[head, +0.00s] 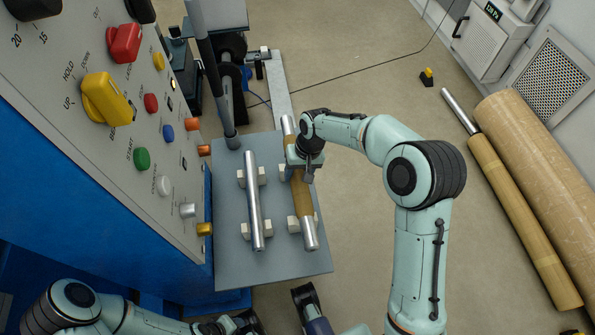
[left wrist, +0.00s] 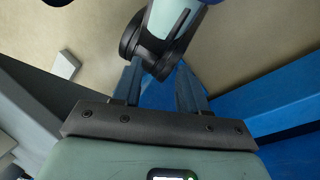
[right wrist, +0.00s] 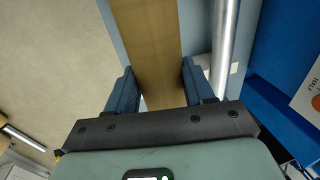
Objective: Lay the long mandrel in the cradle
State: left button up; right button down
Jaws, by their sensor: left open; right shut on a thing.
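A silver rod with a tan wound sleeve (head: 302,195), the longer of the two on the plate, lies lengthwise over the right-hand pair of pale blocks, the cradle (head: 293,224). Its bare ends show at top and bottom. I cannot tell whether it touches the blocks. My right gripper (head: 302,165) is shut on the sleeve near its upper part; in the right wrist view the blue fingers flank the tan sleeve (right wrist: 152,50). My left gripper (left wrist: 162,85) is open and empty, low at the left of the plate.
A shorter bare silver rod (head: 254,200) lies in the left-hand blocks, close beside. The grey plate (head: 285,262) adjoins the blue machine with its control panel (head: 120,110). Large cardboard tubes (head: 535,180) lie on the floor at right.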

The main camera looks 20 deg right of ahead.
pick_arm(q)
jog(key=shift+s+r, duration=0.1)
pick_arm(e)
jog(key=shift+r, duration=0.1)
jog(key=shift+f, duration=0.2)
jog(key=shift+d+b+x, duration=0.25)
jog(key=shift+b+x, duration=0.35)
jog(key=shift+x, duration=0.5)
jog(key=shift+d+b+x, duration=0.2)
jog(key=shift+b+x, duration=0.35)
jog(key=shift+x, duration=0.6)
pick_arm(q)
jog(key=w+a+f+t+b, duration=0.1)
jog(key=w+a+f, duration=0.2)
jog(key=w, duration=0.3)
jog(key=shift+f+t+y, duration=0.4)
jog(key=shift+f, duration=0.4)
pick_arm(e)
jog(key=shift+d+x, duration=0.2)
jog(key=shift+x, duration=0.65)
jog(key=shift+d+x, duration=0.15)
jog(key=shift+x, duration=0.7)
pick_arm(q)
jog(key=shift+b, duration=0.3)
pick_arm(e)
jog(key=shift+s+f, duration=0.1)
jog(key=shift+s, duration=0.05)
